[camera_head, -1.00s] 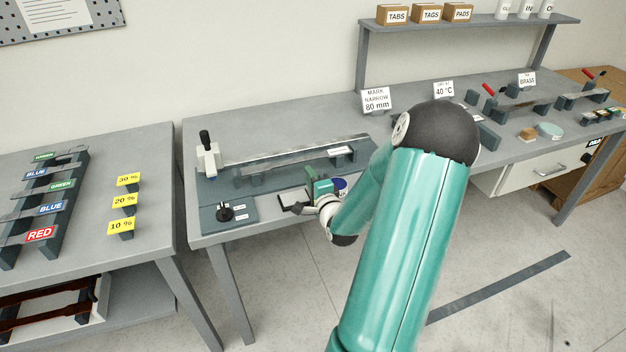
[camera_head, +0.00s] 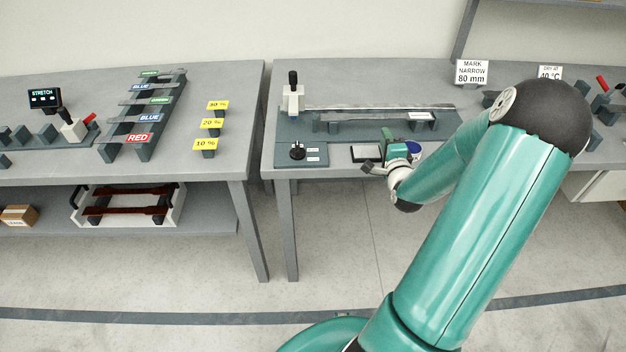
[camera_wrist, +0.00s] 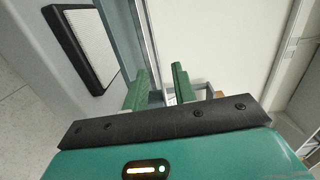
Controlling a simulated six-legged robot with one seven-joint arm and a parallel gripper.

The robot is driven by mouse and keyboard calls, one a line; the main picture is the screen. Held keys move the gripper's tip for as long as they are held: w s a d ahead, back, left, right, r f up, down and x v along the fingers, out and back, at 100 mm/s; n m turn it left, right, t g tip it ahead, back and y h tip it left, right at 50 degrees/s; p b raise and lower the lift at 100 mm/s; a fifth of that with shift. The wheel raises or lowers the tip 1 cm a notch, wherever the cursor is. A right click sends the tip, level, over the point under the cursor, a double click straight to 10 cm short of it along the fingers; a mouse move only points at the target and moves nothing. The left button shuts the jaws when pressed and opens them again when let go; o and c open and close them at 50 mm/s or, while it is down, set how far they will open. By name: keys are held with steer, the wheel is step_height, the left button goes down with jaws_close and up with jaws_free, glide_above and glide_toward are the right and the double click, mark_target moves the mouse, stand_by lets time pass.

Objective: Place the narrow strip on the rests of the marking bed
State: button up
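The marking bed (camera_head: 345,133) is a dark plate on the middle table. My gripper (camera_head: 386,145) is in front of the bed, beside a dark-rimmed pad (camera_head: 366,153). In the wrist view my gripper (camera_wrist: 160,85) has two green fingers apart, with nothing clearly held between them. Strips lie across a dark rack (camera_head: 146,146) on the left table, with green, blue and red labels. I cannot tell which strip is narrow.
Yellow percent signs (camera_head: 211,124) stand right of the rack. A white-topped clamp (camera_head: 293,97) and a black knob (camera_head: 297,150) are at the bed's left end. The sign "MARK NARROW 80 mm" (camera_head: 472,72) stands behind. A narrow gap separates the tables.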

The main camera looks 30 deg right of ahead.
steer(key=w+a+r+n+g+y, duration=0.25)
steer(key=a+r+n, duration=0.3)
steer(key=a, duration=0.45)
steer(key=w+a+r+n+g+y, duration=0.1)
steer(key=a+r+n+g, duration=0.25)
steer(key=a+n, duration=0.45)
steer(key=s+a+r+n+g+y, duration=0.2)
steer(key=s+a+r+n, duration=0.2)
steer(key=s+a, duration=0.6)
steer(key=s+a+r+n+g+y, duration=0.2)
steer(key=s+a+r+n, duration=0.2)
steer(key=s+a, duration=0.6)
steer(key=shift+s+a+n, duration=0.2)
steer(key=shift+a+n, duration=0.45)
steer(key=shift+a, duration=0.55)
steer(key=shift+d, duration=0.1)
